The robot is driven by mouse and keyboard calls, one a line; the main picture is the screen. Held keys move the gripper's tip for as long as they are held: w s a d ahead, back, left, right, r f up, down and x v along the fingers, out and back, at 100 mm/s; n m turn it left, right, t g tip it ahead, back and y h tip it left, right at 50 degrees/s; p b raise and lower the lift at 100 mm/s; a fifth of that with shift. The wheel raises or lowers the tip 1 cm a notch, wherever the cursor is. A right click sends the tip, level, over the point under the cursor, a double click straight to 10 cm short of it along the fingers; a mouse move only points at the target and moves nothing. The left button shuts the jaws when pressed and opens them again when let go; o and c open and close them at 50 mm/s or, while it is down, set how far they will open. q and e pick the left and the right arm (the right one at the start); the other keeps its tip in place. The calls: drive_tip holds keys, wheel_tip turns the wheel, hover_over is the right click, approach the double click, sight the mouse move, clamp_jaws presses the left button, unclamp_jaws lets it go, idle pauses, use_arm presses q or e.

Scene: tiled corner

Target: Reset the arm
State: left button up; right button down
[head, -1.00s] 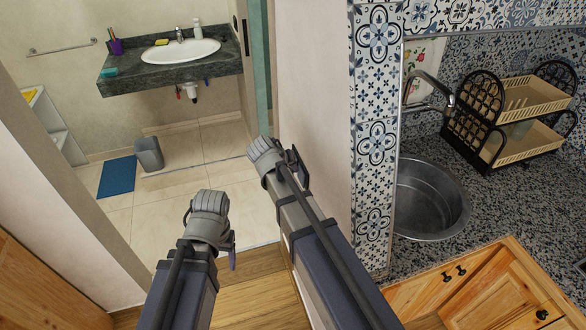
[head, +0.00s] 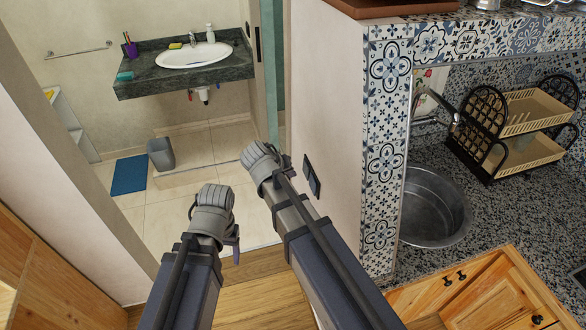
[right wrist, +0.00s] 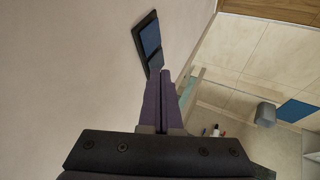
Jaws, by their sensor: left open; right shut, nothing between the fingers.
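Both my arms reach forward from the bottom of the head view. My left gripper (head: 235,246) is at the end of the left arm, mostly hidden behind its grey wrist joint; it is open, and I see nothing in it. The right arm ends higher, at a grey joint near the pale wall. In the right wrist view my right gripper (right wrist: 161,98) has its dark fingers shut together with nothing between them. A dark switch plate (head: 311,176) is on the wall beside the right arm; it also shows just past the fingertips in the right wrist view (right wrist: 149,40).
The pale wall (head: 325,100) stands close to the right arm. A doorway opens onto a tiled floor (head: 205,150) with a bin (head: 161,154), a blue mat (head: 129,175) and a washbasin (head: 195,55). A metal sink (head: 432,205) and dish rack (head: 515,125) are right.

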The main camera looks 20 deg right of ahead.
use_arm(q)
drive_tip(key=shift+r, duration=0.6)
use_arm(e)
drive_tip(key=shift+s+a+r, duration=0.25)
drive_tip(key=shift+a+r, duration=0.05)
drive_tip(key=shift+r, duration=0.3)
use_arm(q)
wheel_tip(320, 180, down, 10)
drive_tip(key=b, duration=0.9)
use_arm(e)
drive_tip(key=s+a+f+n+g+y, duration=0.2)
drive_tip(key=s+a+f, duration=0.3)
drive_tip(key=s+f, duration=0.2)
drive_tip(key=s+a+f+n+g+y, duration=0.2)
drive_tip(key=s+a+f, duration=0.3)
drive_tip(key=s, duration=0.7)
wheel_tip(320, 180, down, 2)
drive_tip(key=shift+s+f+n+g+y, duration=0.3)
drive_tip(key=shift+n+g, duration=0.1)
drive_tip(key=shift+g, duration=0.3)
drive_tip(key=shift+a, duration=0.1)
